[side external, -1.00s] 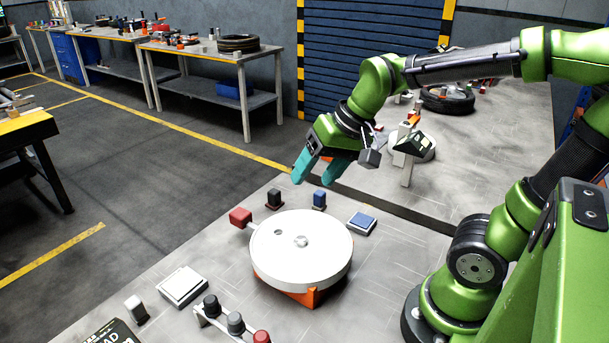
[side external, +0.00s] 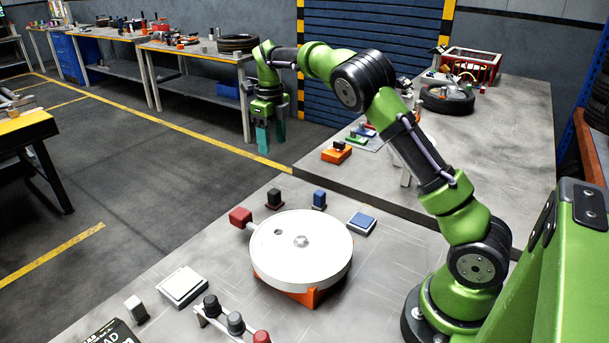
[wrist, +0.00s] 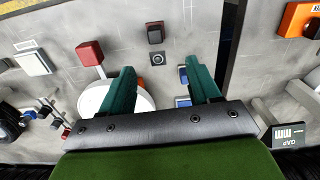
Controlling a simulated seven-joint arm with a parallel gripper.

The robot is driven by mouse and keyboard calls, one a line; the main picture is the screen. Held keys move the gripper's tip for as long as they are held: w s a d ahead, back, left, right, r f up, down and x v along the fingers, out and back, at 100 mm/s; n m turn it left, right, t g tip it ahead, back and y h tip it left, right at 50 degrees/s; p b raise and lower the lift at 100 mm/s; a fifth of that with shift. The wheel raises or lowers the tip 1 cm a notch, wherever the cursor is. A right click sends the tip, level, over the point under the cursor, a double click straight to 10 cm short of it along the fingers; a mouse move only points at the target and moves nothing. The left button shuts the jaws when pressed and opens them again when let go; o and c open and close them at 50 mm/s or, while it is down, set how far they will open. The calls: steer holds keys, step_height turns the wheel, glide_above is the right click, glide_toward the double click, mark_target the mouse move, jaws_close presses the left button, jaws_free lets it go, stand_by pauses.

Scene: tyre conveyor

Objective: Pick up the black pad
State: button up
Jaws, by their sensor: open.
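A small black piece (side external: 274,199), which looks like the black pad, stands on the grey table behind the white turntable, between a red block and a blue piece. I cannot tell whether these are one piece. My gripper (side external: 271,140) is open and empty, fingers down, high above and beyond the black piece in the side view. Its two teal fingers (wrist: 158,72) are spread apart in the wrist view.
The white turntable (side external: 302,250) has a red block (side external: 240,217) at its side. A blue piece (side external: 319,199), a blue pad (side external: 361,222) and a white pad (side external: 181,287) lie around it. An orange block (side external: 337,152) is on the far table.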

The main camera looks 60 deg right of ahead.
mark_target(274, 190)
steer(key=shift+m, duration=0.3)
step_height(274, 190, down, 12)
steer(key=shift+a+r, duration=0.1)
steer(key=shift+r, duration=0.1)
steer(key=shift+s+a+f, duration=0.1)
steer(key=shift+a+f, duration=0.1)
steer(key=shift+f, duration=1.15)
steer(key=shift+s+a+f, duration=0.1)
steer(key=shift+a+f, duration=0.05)
steer(key=shift+f, duration=1.2)
steer(key=shift+c, duration=0.3)
steer(key=c, duration=0.9)
